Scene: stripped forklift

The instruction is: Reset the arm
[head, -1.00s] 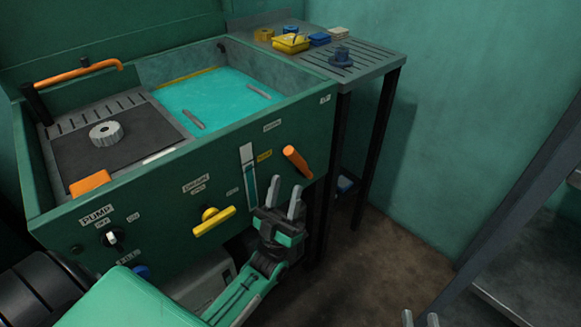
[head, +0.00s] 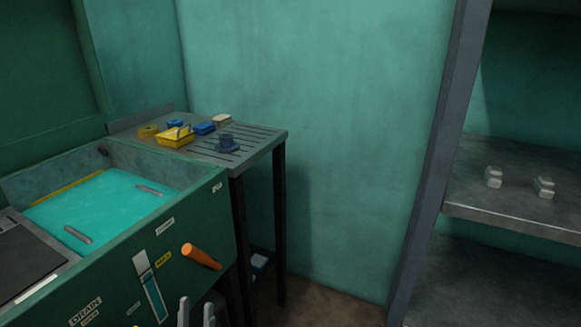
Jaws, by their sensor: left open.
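My left gripper (head: 196,314) shows only by its two grey fingertips at the bottom edge of the head view. The fingers are apart with nothing between them. They are in front of the green wash tank (head: 205,205), below its orange handle (head: 201,257) and to the right of the level gauge (head: 150,286). The rest of the left arm is below the frame. My right gripper is not in view.
The tank holds turquoise liquid (head: 105,205). A metal shelf (head: 520,218) at right holds two small metal parts (head: 494,177). Bare wall and floor lie between.

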